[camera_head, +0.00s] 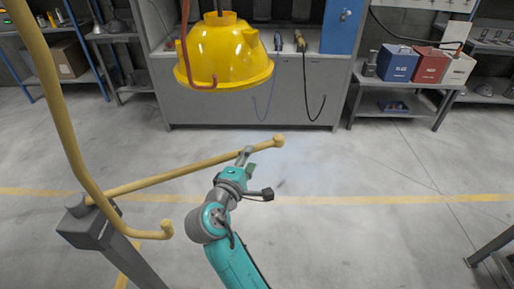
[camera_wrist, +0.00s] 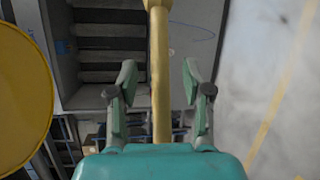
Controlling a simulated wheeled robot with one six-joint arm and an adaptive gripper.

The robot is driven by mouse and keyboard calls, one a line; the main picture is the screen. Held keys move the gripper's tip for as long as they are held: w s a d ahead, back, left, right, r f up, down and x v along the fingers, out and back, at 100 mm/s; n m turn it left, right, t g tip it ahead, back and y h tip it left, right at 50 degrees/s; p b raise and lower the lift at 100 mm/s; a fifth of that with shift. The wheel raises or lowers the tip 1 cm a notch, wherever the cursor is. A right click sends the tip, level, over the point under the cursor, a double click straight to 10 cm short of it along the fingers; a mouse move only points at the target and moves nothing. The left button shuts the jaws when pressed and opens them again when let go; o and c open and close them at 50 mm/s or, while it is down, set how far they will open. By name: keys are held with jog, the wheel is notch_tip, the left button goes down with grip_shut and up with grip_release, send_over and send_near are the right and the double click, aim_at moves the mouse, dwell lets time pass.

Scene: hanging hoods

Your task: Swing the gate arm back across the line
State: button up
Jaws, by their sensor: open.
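The gate arm (camera_head: 185,174) is a long yellow bar with a ball at its free end. It runs from a grey post (camera_head: 90,228) at the left up and right, its free end beyond the yellow floor line (camera_head: 335,200). My gripper (camera_head: 248,161) is at the bar near its ball end. In the wrist view, the gate arm (camera_wrist: 159,45) passes between the two spread fingers of my gripper (camera_wrist: 159,80), with a gap visible on each side. Whether the bar lies at fingertip depth is unclear.
A yellow hood (camera_head: 225,50) hangs above and beyond the bar. A bent yellow pipe (camera_head: 68,130) crosses the left foreground. A grey bench (camera_head: 215,115) stands behind, and a shelf with coloured boxes (camera_head: 412,66) at right. The floor right of my arm is clear.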

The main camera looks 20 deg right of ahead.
aim_at(255, 151)
jog(key=x, duration=0.6)
jog(key=shift+w+d, duration=0.25)
grip_shut()
